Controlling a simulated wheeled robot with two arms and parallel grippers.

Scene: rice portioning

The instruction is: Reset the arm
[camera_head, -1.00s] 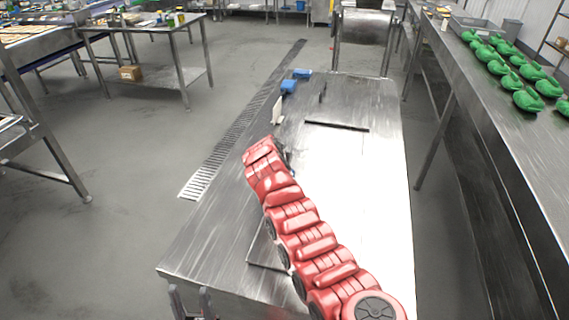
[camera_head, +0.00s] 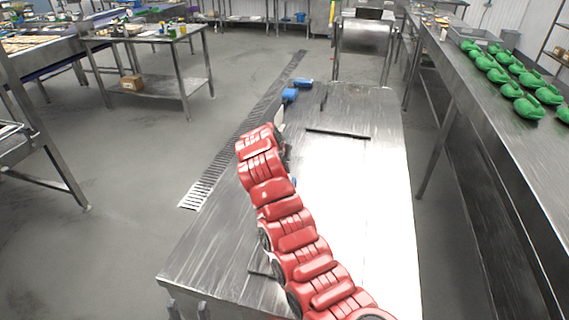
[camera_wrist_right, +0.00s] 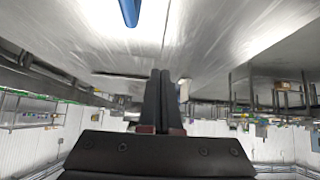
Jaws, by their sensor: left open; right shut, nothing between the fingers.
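A long red jointed arm of mine reaches from the bottom right up over the left part of the steel table (camera_head: 385,180) in the head view. Its far end is above the table's left edge. My right gripper (camera_wrist_right: 160,75) shows in the right wrist view as two black fingers pressed together with nothing between them.
Blue objects (camera_head: 291,95) lie at the table's far left edge. A blue handle-like thing (camera_wrist_right: 130,8) shows in the wrist view. A dark bar (camera_head: 338,133) lies on the table. Green items (camera_head: 529,107) line the right counter (camera_head: 500,170). Open floor (camera_head: 115,230) lies left.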

